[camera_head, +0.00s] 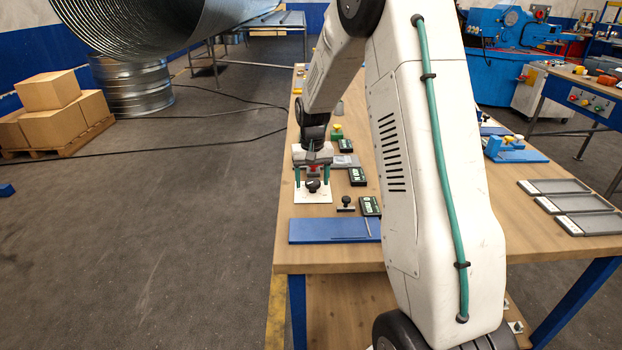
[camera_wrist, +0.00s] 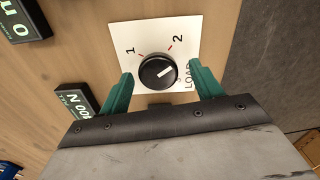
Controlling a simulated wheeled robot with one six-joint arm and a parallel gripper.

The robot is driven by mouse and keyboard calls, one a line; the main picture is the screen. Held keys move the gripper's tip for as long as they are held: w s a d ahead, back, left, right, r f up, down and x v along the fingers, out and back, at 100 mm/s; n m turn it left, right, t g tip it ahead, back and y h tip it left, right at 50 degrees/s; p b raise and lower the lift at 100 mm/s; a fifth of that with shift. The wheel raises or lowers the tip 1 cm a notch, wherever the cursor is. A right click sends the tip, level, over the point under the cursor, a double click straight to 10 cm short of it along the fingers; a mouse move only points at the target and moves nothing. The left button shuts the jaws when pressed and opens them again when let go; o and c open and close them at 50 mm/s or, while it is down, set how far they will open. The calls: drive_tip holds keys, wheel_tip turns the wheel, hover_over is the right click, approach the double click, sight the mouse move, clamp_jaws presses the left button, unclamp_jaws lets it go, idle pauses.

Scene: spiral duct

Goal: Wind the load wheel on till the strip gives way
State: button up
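The load wheel is a round black knob (camera_wrist: 158,71) with a white pointer line, on a white card (camera_wrist: 185,22) marked 1, 2 and LOAD. In the wrist view the line points right and slightly up, towards the card's right side. In the head view the knob (camera_head: 313,187) stands near the table's left edge. My gripper (camera_wrist: 160,76) is open, its green fingers spread either side of the knob with visible gaps. It also shows above the card in the head view (camera_head: 312,179). I cannot clearly make out the strip in either view.
Small dark displays (camera_head: 357,176) stand right of the card; one (camera_wrist: 75,103) shows digits ending in N. A small black-knobbed piece (camera_head: 346,204) and a blue board (camera_head: 310,231) lie nearer the front. A green and yellow piece (camera_head: 336,132) stands behind.

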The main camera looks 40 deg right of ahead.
sight(312, 182)
wheel_tip(312, 182, up, 8)
drive_tip(key=shift+f, duration=0.1)
idle(0.4)
idle(0.4)
drive_tip(key=s+a+r+n, duration=0.1)
drive_tip(key=s+a+r, duration=0.2)
drive_tip(key=s+a, duration=0.3)
drive_tip(key=s+a+r+n+t, duration=0.1)
drive_tip(key=s+a+r, duration=0.3)
drive_tip(key=s, duration=1.3)
drive_tip(key=s+a+r+n, duration=0.3)
drive_tip(key=s+a, duration=0.6)
drive_tip(key=s, duration=0.3)
drive_tip(key=shift+a+r, duration=0.3)
drive_tip(key=shift+r, duration=0.1)
